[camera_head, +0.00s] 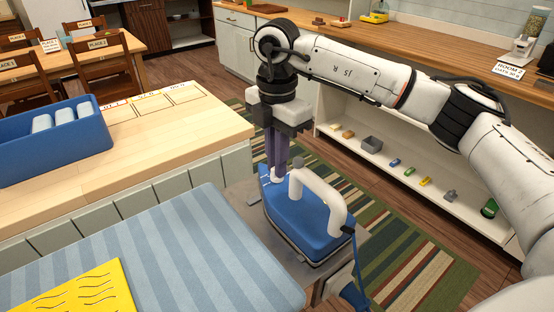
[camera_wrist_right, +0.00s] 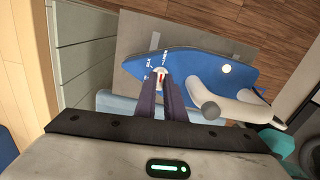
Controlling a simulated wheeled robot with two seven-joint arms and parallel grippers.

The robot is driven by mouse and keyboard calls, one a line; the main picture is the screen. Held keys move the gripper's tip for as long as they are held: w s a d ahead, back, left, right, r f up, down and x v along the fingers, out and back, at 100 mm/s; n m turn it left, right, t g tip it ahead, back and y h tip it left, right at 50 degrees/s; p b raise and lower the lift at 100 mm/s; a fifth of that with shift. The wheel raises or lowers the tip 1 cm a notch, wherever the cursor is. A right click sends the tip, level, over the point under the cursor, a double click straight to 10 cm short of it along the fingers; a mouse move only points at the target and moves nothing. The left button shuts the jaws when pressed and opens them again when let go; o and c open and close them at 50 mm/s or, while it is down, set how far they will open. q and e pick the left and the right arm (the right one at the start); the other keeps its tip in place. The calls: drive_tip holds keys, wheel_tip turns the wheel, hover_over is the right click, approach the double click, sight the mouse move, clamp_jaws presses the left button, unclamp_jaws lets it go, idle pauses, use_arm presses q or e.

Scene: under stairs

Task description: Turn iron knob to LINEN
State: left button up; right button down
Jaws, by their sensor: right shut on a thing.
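A blue iron (camera_head: 300,226) with a white handle (camera_head: 322,198) stands on a grey plate (camera_head: 345,262) beside the striped ironing board. My right gripper (camera_head: 277,176) reaches down onto the front part of the iron. In the right wrist view its fingertips (camera_wrist_right: 160,82) are shut on a small white knob (camera_wrist_right: 160,71) with a red mark. The knob sits on the blue iron body (camera_wrist_right: 195,66). Short white marks and lettering surround the knob, too small to read surely. The fingers hide part of the knob. My left gripper is not in view.
A blue striped ironing board (camera_head: 180,250) with a yellow patterned sheet (camera_head: 82,290) fills the front left. A wooden counter (camera_head: 190,132) holds a blue bin (camera_head: 50,145). A white shelf with small items (camera_head: 400,180) stands beyond the striped rug.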

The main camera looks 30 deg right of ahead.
drive_tip(key=shift+m, duration=0.6)
drive_tip(key=c, duration=1.8)
unclamp_jaws()
drive_tip(key=shift+c, duration=0.2)
wheel_tip(320, 180, up, 10)
drive_tip(key=shift+r, duration=0.2)
